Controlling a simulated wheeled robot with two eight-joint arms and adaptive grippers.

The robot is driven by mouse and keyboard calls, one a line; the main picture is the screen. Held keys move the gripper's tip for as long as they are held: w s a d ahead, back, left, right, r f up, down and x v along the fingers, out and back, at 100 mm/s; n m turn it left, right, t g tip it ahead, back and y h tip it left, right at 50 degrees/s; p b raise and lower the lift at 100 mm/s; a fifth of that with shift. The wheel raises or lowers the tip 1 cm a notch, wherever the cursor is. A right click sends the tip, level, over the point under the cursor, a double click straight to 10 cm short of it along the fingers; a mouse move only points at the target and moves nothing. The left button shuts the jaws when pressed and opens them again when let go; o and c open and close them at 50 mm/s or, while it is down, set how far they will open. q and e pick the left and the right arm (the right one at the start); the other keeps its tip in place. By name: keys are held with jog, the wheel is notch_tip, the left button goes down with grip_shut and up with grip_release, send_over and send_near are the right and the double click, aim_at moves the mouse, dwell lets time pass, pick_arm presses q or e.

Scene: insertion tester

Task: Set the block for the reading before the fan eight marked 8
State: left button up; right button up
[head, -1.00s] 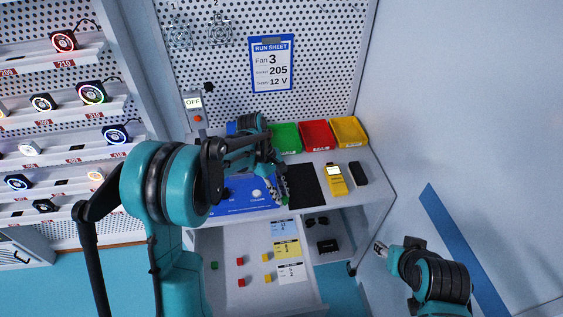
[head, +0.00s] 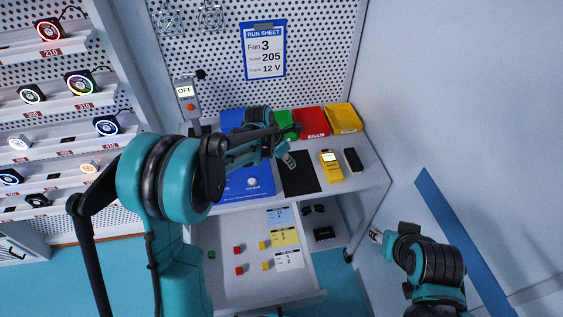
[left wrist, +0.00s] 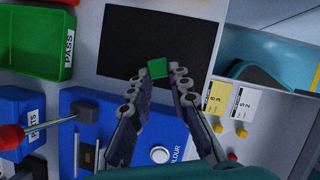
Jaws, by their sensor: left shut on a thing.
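My left gripper (head: 288,160) is over the far left part of the black mat (head: 301,178). In the left wrist view the left gripper (left wrist: 157,75) is shut on a small green block (left wrist: 157,68) at its fingertips, with the black mat (left wrist: 150,35) beyond. Whether the block touches the surface is unclear. No mark can be read on it. The run sheet (head: 264,52) on the pegboard reads fan 3, 205, 12 V. My right gripper (head: 376,236) is low at the right, away from the bench; its jaws are too small to judge.
The open drawer (head: 225,290) holds several coloured blocks and a yellow card (head: 285,237). A blue panel (head: 240,188) lies left of the mat, a yellow meter (head: 331,168) right. Green, red (head: 311,121) and yellow bins stand behind. A switch box (head: 186,92) reads OFF. Fans fill the left shelves.

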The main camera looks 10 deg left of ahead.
pick_arm(q)
jog(key=b, duration=0.2)
send_over(286, 166)
jog(key=s+a, duration=0.1)
notch_tip(286, 166, down, 4)
jog(key=shift+r, duration=0.1)
jog(key=shift+f+b, duration=0.55)
jog(key=shift+f, duration=1.3)
jog(key=shift+f, duration=0.2)
jog(key=o, duration=0.7)
jog(key=shift+o, duration=0.2)
jog(key=shift+r, duration=0.15)
